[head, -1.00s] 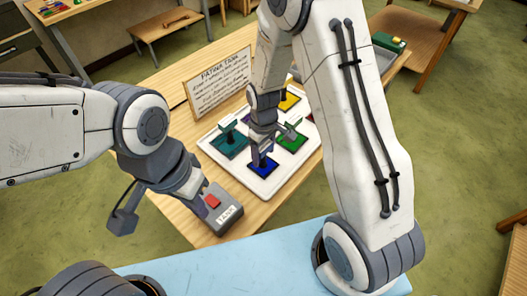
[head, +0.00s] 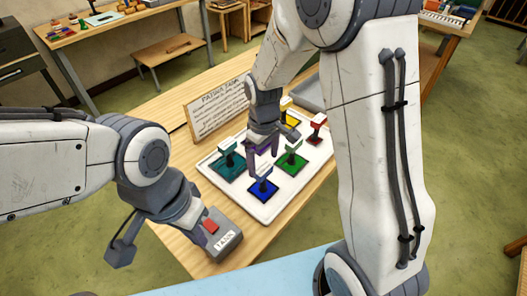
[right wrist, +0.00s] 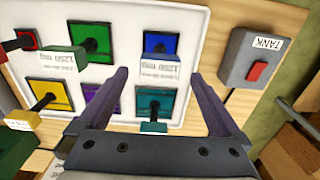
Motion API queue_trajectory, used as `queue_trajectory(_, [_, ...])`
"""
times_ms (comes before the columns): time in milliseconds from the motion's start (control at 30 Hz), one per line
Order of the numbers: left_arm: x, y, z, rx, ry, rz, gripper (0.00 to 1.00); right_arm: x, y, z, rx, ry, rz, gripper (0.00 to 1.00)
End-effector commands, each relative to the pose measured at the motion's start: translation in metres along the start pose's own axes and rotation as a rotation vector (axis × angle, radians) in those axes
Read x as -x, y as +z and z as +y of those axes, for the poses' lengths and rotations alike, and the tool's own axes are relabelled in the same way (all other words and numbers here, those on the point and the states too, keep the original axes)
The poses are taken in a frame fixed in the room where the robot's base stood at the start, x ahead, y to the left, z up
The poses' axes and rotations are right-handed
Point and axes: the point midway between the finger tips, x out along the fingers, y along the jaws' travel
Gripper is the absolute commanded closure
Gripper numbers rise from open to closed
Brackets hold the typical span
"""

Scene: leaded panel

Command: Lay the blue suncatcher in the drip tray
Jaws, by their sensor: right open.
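The blue suncatcher (head: 263,188) lies flat at the near edge of a white board (head: 262,213), its upright handle standing free. It also shows in the right wrist view (right wrist: 160,42). My right gripper (head: 262,145) is open and empty above the board, just behind the blue piece. In the right wrist view its fingers (right wrist: 162,76) stand apart, with the teal suncatcher (right wrist: 160,103) between them in the picture. My left wrist is at the left by the tank box; its fingers are hidden. A grey tray (head: 308,92), probably the drip tray, is partly hidden behind my right arm.
Green (head: 290,163), yellow (head: 291,119) and red (head: 316,131) suncatchers share the board, their handles standing up. A purple one (right wrist: 102,101) shows in the wrist view. The tank box (head: 222,240) has a red button. A sign (head: 220,106) stands behind the board.

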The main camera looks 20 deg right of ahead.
Motion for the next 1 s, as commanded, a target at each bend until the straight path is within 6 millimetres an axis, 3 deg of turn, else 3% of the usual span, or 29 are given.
queue_trajectory(100, [-0.005,0.0,0.0,0.0,0.0,0.0,1.0,0.021,-0.001,0.0,0.0,0.002,0.004,0.0])
queue_trajectory(333, [-0.007,0.0,-0.001,0.0,0.0,0.0,1.0,0.045,0.001,-0.007,0.005,0.0,0.004,0.0])
queue_trajectory(467, [-0.007,0.0,-0.001,0.0,0.0,0.0,1.0,0.066,0.014,-0.053,0.021,-0.008,0.021,0.0])
queue_trajectory(600, [-0.007,0.0,-0.001,0.0,0.0,0.0,1.0,0.088,0.055,-0.121,0.041,-0.029,0.041,0.0])
queue_trajectory(700, [-0.007,0.0,-0.001,0.0,0.0,0.0,1.0,0.094,0.089,-0.156,0.05,-0.047,0.048,0.0])
queue_trajectory(833, [-0.007,0.0,-0.001,0.0,0.0,0.0,1.0,0.096,0.122,-0.18,0.054,-0.066,0.051,0.0])
queue_trajectory(1000, [-0.007,0.0,-0.001,0.0,0.0,0.0,1.0,0.095,0.137,-0.188,0.051,-0.074,0.05,0.0])
